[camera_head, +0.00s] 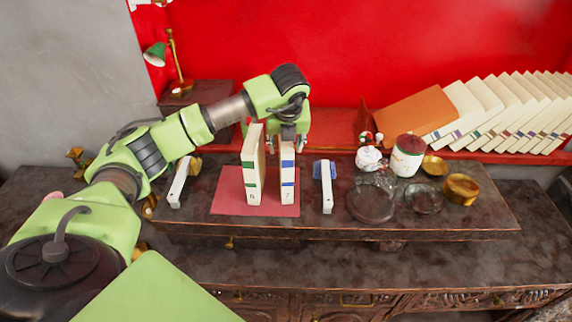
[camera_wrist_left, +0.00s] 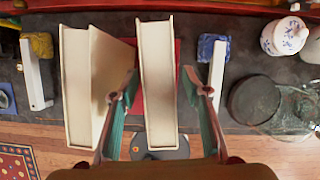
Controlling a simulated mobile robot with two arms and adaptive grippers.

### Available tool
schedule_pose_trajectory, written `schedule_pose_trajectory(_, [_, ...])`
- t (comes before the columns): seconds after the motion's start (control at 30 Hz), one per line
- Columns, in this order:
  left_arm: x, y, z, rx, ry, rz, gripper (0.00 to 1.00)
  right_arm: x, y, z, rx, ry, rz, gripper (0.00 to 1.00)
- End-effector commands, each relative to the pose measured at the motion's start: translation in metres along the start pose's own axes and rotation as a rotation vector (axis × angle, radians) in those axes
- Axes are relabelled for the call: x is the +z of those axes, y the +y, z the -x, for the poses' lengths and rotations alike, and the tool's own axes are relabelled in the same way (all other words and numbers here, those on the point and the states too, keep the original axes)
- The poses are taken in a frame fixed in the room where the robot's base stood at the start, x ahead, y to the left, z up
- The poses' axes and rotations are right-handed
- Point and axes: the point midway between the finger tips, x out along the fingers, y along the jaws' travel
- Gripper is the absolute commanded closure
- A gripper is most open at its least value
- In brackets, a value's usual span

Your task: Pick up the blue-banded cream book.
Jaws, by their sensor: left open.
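The blue-banded cream book (camera_head: 287,183) stands upright on a red mat (camera_head: 228,193), its spine marked 7. The green-banded cream book (camera_head: 251,182) stands just left of it, marked 6. My left gripper (camera_head: 289,136) is at the upper part of the blue-banded book. In the left wrist view, its open fingers (camera_wrist_left: 160,78) lie on either side of the blue-banded book (camera_wrist_left: 157,60), with the green-banded book (camera_wrist_left: 78,85) outside the left finger. Contact between fingers and book cannot be told. My right gripper is not in view.
White upright bookends (camera_head: 179,182) and (camera_head: 326,187) flank the mat. A green lamp (camera_head: 156,54) stands at the back left.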

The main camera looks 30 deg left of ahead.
Motion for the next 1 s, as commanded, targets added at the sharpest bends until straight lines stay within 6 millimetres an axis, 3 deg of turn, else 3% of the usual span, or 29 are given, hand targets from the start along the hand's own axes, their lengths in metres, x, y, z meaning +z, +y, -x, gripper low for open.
schedule_pose_trajectory(0.23, [0.000,0.000,0.000,0.000,0.000,0.000,0.57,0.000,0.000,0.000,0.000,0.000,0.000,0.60])
schedule_pose_trajectory(0.4, [0.000,0.000,0.000,0.000,0.000,0.000,1.00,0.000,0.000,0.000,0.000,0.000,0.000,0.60])
schedule_pose_trajectory(0.77, [0.002,0.000,0.002,-0.002,-0.003,0.001,1.00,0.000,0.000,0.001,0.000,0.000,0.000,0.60])
schedule_pose_trajectory(1.0, [0.004,0.000,0.009,-0.002,-0.003,0.001,1.00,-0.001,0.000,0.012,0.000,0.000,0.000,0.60])
